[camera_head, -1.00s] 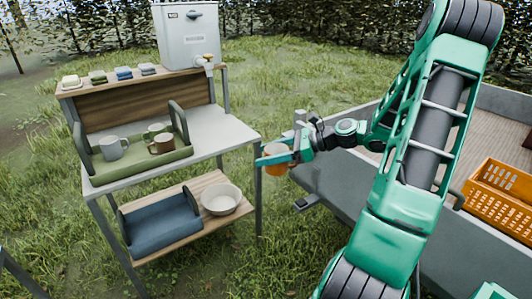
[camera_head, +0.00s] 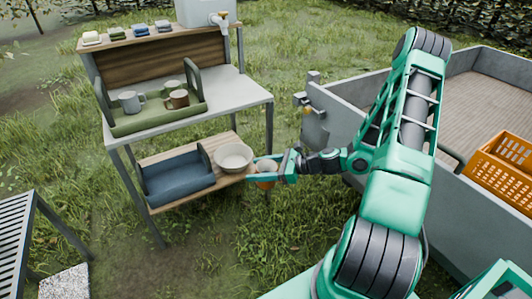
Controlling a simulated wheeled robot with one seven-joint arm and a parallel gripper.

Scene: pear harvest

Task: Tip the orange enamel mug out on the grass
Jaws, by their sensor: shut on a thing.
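The orange enamel mug (camera_head: 266,181) is between the fingers of my gripper (camera_head: 264,176), which is shut on it. The fingers and the distance hide part of the mug, and I cannot see inside it. It looks roughly upright. My gripper reaches in from the right and holds the mug beside the right end of the stand's lower shelf, near the white bowl. The grass (camera_head: 305,225) shows below and around the mug.
A stand (camera_head: 230,95) holds a green tray (camera_head: 150,122) with grey and brown mugs. Its lower shelf carries a blue tray (camera_head: 180,188) and a white bowl (camera_head: 233,157). A grey trailer (camera_head: 335,120) with an orange crate (camera_head: 500,165) stands right. Open grass lies in front.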

